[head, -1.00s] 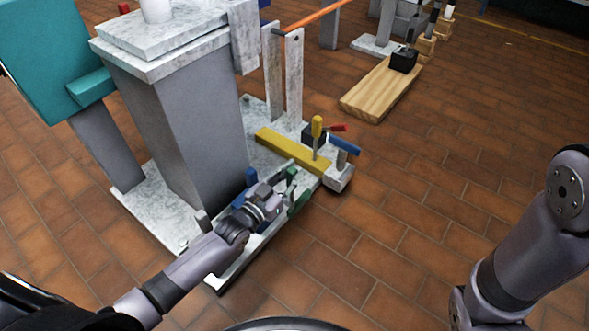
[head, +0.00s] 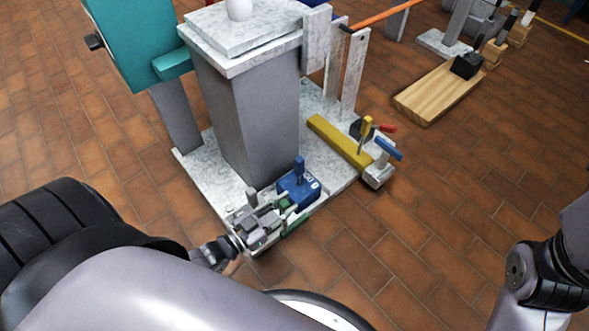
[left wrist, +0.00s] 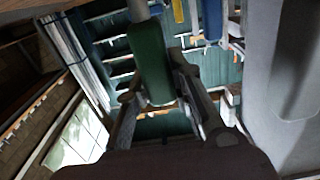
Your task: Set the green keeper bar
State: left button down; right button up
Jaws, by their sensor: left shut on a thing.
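My left gripper (head: 262,224) is low at the front edge of the marble base (head: 205,178), just left of a blue block (head: 300,190) with an upright blue handle. It is shut on the green keeper bar (left wrist: 150,62), which stands between its fingers in the left wrist view. In the head view only bits of green (head: 297,222) show beside the gripper and below the blue block. The fingers hide much of the bar, and I cannot tell whether it touches the base. My right arm shows at the right edge, its gripper out of frame.
A grey column (head: 258,125) rises from the base behind the gripper. A yellow bar (head: 338,141) lies right, near a yellow-handled clamp (head: 366,130) and a blue handle (head: 389,148). A teal box (head: 135,45) stands upper left.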

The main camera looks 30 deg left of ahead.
pick_arm(q)
jog(key=shift+s+f, duration=0.1)
jog(key=shift+s, duration=0.15)
jog(key=c, duration=1.6)
grip_release()
jog(key=shift+s+a, duration=0.1)
jog(key=shift+o, duration=1)
jog(key=v, duration=1.1)
jog(key=shift+s+a, duration=0.15)
jog(key=shift+s, duration=0.25)
